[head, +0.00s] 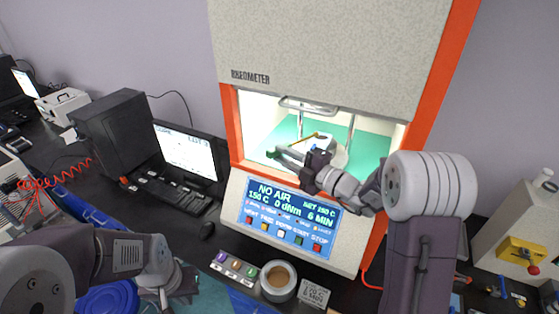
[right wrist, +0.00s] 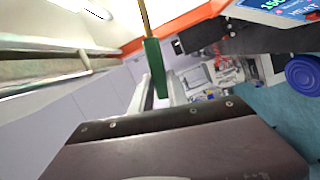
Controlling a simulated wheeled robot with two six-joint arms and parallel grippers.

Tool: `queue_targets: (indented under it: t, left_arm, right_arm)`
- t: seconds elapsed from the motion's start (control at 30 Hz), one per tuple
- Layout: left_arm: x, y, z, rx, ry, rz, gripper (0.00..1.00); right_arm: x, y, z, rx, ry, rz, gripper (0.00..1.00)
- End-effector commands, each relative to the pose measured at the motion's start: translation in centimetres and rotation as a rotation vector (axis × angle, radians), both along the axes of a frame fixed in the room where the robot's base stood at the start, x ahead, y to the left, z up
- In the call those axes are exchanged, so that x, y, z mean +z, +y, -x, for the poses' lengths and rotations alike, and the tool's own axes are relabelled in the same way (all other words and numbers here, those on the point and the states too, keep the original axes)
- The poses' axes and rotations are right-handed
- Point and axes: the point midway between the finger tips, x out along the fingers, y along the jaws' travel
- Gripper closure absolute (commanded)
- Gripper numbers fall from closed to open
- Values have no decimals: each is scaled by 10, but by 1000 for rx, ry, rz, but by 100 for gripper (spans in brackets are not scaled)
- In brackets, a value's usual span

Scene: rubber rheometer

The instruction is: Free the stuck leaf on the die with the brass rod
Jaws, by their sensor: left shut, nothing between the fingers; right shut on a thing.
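My right gripper (head: 286,152) reaches into the lit chamber of the rheometer (head: 335,60). It is shut on the green handle of the brass rod (right wrist: 155,65). In the right wrist view the thin brass shaft (right wrist: 145,15) runs up out of the frame, so its tip is hidden there. In the head view the shaft (head: 300,139) shows as a thin yellowish line over the pale die area (head: 330,152), which my right wrist partly covers. I cannot make out the leaf. My left gripper (head: 186,284) is shut and empty, low over the table at the lower left.
Metal posts and a bar (head: 308,105) stand close around the gripper in the chamber. The orange frame edges the opening. The control panel (head: 290,215) reads "NO AIR". A cup (head: 278,280), a button box (head: 235,266) and a small sign (head: 314,293) stand in front.

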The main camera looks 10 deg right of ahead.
Motion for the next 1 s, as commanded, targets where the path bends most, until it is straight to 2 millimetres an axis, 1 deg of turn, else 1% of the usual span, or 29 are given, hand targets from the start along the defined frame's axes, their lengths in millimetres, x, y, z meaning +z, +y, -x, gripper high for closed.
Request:
queue_targets:
  t: [0.67, 0.8, 1.0]
  left_arm:
    - [10, 0, 0, 0, 0, 0, 100]
    - [-2, 0, 0, 0, 0, 0, 100]
    - [-9, 0, 0, 0, 0, 0, 100]
  right_arm:
    - [1, -38, -56, 0, -3, 0, 100]
    - [-16, -38, -56, 0, 1, -1, 100]
    - [-31, -38, -56, 1, -1, 1, 100]
